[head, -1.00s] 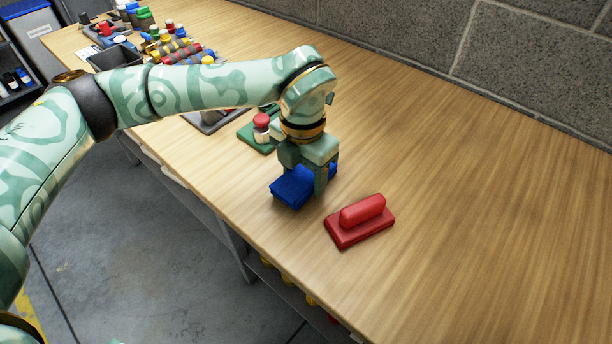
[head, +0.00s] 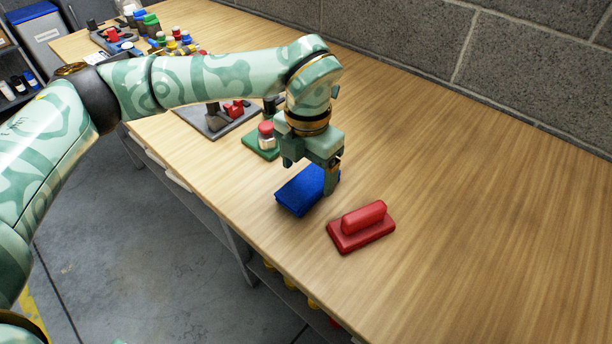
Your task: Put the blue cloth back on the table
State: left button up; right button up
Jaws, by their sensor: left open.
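The blue cloth (head: 300,194), a folded block-like pad, lies on the wooden table (head: 440,170), near its front edge. My left gripper (head: 308,176) is directly above and around the far part of the cloth, pointing down. Its jaws are open; one finger shows at the cloth's right side, and the other is mostly hidden behind the gripper body. I cannot tell whether the fingers touch the cloth. My right gripper is not in view.
A red pad with a handle (head: 362,226) lies just right of the cloth. A green base with a red-capped jar (head: 266,138) stands behind left. A grey tray (head: 216,122) and several bottles and tools are farther back left. The table's right side is clear.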

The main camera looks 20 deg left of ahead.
aim_at(307, 184)
pick_arm(q)
notch_tip(307, 184, up, 9)
jog(key=p, duration=0.2)
jog(key=shift+f+p, duration=0.15)
jog(key=shift+p, duration=0.25)
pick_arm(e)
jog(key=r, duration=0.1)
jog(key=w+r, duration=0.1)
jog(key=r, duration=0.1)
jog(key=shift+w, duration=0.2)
